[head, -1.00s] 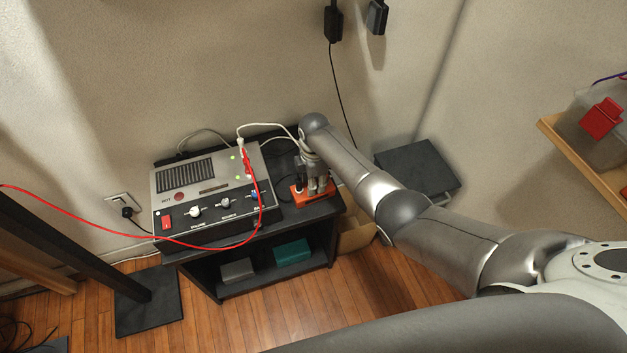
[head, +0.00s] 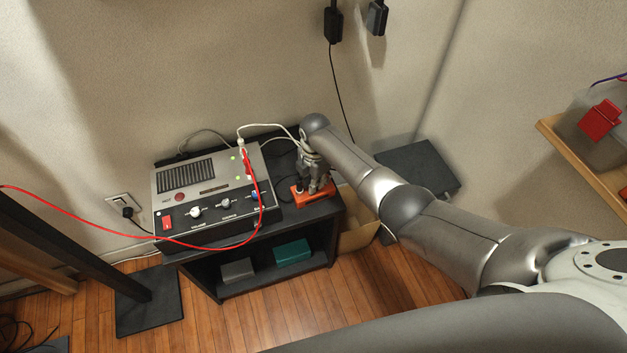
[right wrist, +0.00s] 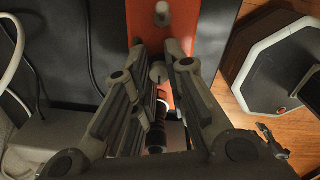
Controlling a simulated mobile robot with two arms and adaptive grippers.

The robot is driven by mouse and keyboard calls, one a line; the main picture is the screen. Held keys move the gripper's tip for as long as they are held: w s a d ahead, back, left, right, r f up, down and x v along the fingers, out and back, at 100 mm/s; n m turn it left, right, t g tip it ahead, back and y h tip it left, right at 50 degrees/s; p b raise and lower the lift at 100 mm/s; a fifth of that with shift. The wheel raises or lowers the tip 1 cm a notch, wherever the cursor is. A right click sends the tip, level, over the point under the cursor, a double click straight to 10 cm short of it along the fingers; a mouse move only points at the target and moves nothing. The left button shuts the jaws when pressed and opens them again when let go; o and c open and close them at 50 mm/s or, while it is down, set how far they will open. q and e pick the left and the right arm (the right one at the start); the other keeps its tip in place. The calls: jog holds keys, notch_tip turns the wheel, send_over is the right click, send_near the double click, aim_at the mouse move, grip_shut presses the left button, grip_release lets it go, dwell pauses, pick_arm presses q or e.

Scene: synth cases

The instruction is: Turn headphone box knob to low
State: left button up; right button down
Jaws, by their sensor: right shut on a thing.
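The orange headphone box (head: 300,197) sits on the right end of the black shelf's top, beside the grey console. It also shows in the right wrist view (right wrist: 205,45), with a pale round part (right wrist: 162,13) near its far end. My right gripper (head: 317,188) points down onto the box. In the right wrist view my right gripper (right wrist: 159,60) has a finger on each side of a small grey knob (right wrist: 158,72) and is shut on it. The knob's marks and setting cannot be read. My left gripper is not in view.
The grey console (head: 165,182) with knobs and a red switch stands left of the box. A red cable (head: 225,247) loops across its front; pale cables run behind. A cardboard box (head: 357,233) stands on the floor right of the shelf (head: 325,208).

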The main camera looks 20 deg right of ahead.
jog(key=shift+n, duration=1.2)
jog(key=c, duration=1.4)
grip_release()
jog(key=shift+o, duration=0.2)
jog(key=shift+r, duration=0.1)
notch_tip(320, 180, up, 12)
jog(key=shift+s, duration=0.15)
jog(key=shift+d, duration=0.1)
